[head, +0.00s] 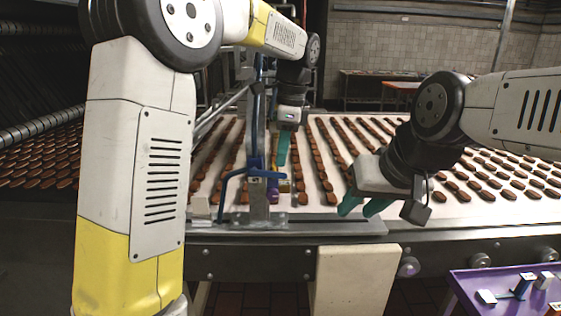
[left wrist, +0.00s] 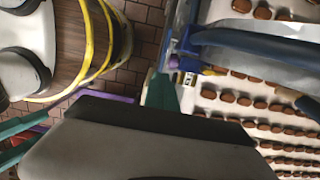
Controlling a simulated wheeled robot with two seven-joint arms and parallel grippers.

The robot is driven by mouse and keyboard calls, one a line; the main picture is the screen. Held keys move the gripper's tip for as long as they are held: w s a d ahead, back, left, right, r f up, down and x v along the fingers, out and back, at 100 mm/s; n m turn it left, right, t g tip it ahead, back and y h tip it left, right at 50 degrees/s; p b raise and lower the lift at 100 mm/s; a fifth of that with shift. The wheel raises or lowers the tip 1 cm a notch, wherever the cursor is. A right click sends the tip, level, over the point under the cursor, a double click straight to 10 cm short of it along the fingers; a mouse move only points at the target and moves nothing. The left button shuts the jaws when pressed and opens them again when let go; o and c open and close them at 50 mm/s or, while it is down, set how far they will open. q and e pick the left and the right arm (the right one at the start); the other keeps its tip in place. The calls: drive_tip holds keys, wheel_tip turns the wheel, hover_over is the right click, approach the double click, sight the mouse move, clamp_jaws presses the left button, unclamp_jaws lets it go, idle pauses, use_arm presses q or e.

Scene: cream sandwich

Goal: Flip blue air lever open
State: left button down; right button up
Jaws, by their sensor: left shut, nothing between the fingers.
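A blue bent pipe and fitting (head: 236,180) stand on the metal post at the front edge of the conveyor. The left wrist view shows a blue-purple valve part (left wrist: 186,44) beside a thick blue hose (left wrist: 250,42). I cannot tell which small part is the air lever. My left gripper (head: 283,149) is shut and empty, pointing down just right of the post. Its teal finger (left wrist: 163,92) shows close below the valve part in the left wrist view; contact is unclear. My right gripper (head: 361,207) is open and empty over the conveyor's front edge.
The white conveyor (head: 316,133) carries rows of brown biscuits behind the post. A metal rail (head: 330,226) runs along its front. A purple tray (head: 470,290) with small parts is at the lower right. A cream box (head: 355,280) stands below the conveyor.

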use_arm(q)
drive_tip(key=shift+a+f, duration=0.1)
drive_tip(key=shift+f, duration=0.8)
